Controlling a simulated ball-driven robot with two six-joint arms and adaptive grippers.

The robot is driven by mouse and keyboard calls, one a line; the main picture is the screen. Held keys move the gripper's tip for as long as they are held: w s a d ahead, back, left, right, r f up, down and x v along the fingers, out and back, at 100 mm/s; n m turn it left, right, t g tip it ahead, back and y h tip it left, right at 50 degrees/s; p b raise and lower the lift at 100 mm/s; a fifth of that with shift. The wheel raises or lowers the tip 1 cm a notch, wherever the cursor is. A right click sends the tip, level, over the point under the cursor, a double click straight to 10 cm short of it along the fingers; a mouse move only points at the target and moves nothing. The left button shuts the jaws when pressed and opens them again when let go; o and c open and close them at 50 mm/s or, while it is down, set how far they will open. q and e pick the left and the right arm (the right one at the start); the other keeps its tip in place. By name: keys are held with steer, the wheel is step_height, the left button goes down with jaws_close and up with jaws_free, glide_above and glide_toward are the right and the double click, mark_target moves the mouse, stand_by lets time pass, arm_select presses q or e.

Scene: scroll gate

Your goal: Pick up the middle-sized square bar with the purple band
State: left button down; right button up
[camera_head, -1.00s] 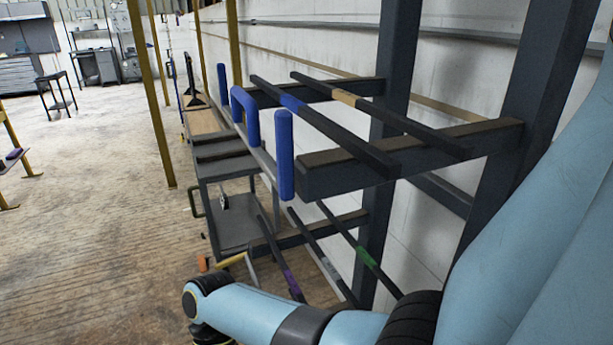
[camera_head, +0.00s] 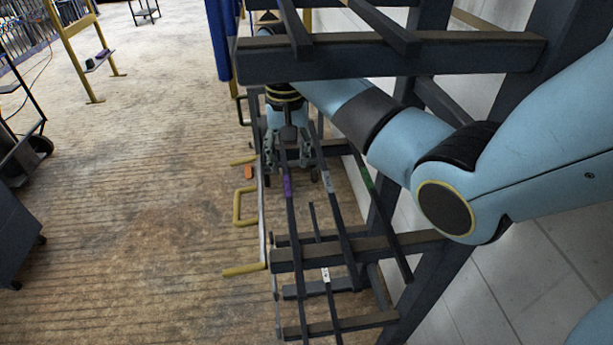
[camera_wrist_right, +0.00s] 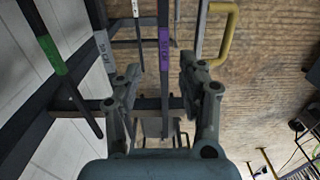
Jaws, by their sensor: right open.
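The square bar with the purple band (camera_head: 287,186) lies on the lower level of the rack, leftmost of the bars there. In the right wrist view the purple-banded bar (camera_wrist_right: 164,42) runs between the spread fingers, apart from both as far as I can see. My right gripper (camera_head: 290,152) is open at the far part of these bars. It also shows in the right wrist view (camera_wrist_right: 157,82), its left finger close to a grey-banded bar. Whether the fingertips reach down around the purple-banded bar is unclear. My left gripper is out of view.
A grey-banded bar (camera_head: 327,180) and a green-banded bar (camera_head: 368,184) lie to the right. An upper rack beam (camera_head: 400,56) crosses above. Yellow brackets (camera_head: 238,206) stick out at the left, and open floor (camera_head: 140,200) lies beyond.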

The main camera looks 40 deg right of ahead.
mark_target(287, 185)
steer(key=f, duration=0.2)
steer(key=w+f, duration=0.1)
steer(key=f, duration=0.1)
steer(key=shift+a+f, duration=0.1)
steer(key=shift+f, duration=0.15)
step_height(287, 185, down, 2)
steer(key=shift+f, duration=0.3)
steer(key=c, duration=0.8)
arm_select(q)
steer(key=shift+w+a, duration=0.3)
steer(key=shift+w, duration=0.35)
arm_select(e)
jaws_close()
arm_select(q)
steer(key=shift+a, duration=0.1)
